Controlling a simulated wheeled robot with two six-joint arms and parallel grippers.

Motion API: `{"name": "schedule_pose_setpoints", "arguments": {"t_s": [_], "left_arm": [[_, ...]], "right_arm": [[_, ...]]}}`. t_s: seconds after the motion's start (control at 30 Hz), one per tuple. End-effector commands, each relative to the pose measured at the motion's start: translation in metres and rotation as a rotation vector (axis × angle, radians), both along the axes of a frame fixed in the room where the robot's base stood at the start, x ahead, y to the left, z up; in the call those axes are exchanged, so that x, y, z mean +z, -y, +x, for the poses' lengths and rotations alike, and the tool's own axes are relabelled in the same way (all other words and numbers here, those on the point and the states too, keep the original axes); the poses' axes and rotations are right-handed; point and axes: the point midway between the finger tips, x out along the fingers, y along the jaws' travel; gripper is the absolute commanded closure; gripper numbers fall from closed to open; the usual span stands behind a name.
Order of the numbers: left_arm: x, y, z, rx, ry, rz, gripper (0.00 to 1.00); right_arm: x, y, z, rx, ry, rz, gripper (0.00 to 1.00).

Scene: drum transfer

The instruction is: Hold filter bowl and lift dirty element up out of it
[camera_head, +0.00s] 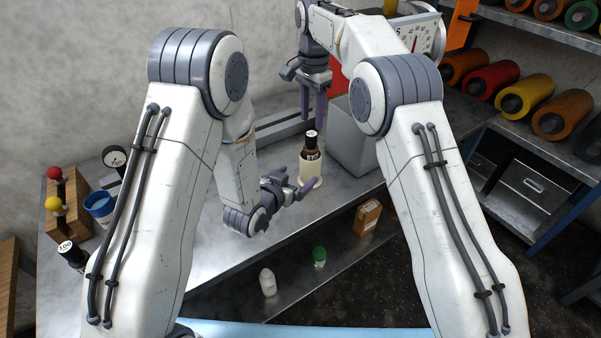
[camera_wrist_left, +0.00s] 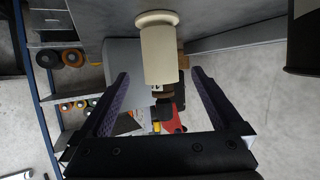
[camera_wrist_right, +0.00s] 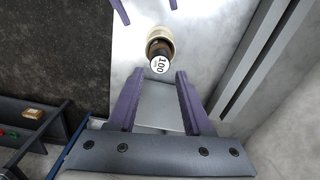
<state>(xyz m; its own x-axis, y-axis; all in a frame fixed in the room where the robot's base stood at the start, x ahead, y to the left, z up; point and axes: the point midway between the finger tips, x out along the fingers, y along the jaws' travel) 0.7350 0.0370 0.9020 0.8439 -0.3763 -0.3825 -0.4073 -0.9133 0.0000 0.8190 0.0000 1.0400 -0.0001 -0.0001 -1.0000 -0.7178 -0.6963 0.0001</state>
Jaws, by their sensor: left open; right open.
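The filter bowl (camera_head: 311,172) is a cream cup with a wider foot, upright on the grey bench. The dirty element (camera_head: 309,147), dark brown with a black top, stands in it with its upper part showing. In the right wrist view its cap (camera_wrist_right: 158,65) reads 100. My left gripper (camera_head: 301,184) is low beside the bowl, open. In the left wrist view the bowl (camera_wrist_left: 159,52) appears between its finger lines, with no visible grip. My right gripper (camera_head: 312,118) is open and points down above the element, apart from it.
A grey bin (camera_head: 352,140) stands right of the bowl. At the left are a blue-and-white cup (camera_head: 98,204), a gauge (camera_head: 114,157), a black-topped bottle (camera_head: 70,254) and a wooden stand (camera_head: 68,210).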

Motion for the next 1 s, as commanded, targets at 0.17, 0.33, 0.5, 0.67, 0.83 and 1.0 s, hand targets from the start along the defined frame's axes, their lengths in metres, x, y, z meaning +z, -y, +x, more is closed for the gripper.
{"name": "schedule_pose_setpoints", "arguments": {"t_s": [0.17,0.33,0.5,0.67,0.83,1.0], "left_arm": [[-0.009,0.01,0.021,0.0,0.003,-0.001,0.0],[-0.022,0.022,0.048,-0.001,0.002,-0.001,0.0],[-0.031,0.031,0.069,0.0,0.001,0.0,0.0],[-0.036,0.036,0.081,0.0,0.001,0.0,0.0],[-0.038,0.038,0.084,0.0,0.0,0.0,0.0],[-0.038,0.038,0.084,0.0,0.0,0.0,0.0]], "right_arm": [[0.0,0.0,0.0,0.0,0.0,0.0,0.5],[0.0,0.0,0.0,0.0,0.0,0.0,0.5],[0.0,0.0,0.0,0.0,0.0,0.0,0.5],[0.0,0.0,0.0,0.0,0.0,0.0,0.5],[0.0,0.0,0.0,0.0,0.0,0.0,0.5],[0.0,0.0,0.0,0.0,0.0,0.0,0.5]]}}
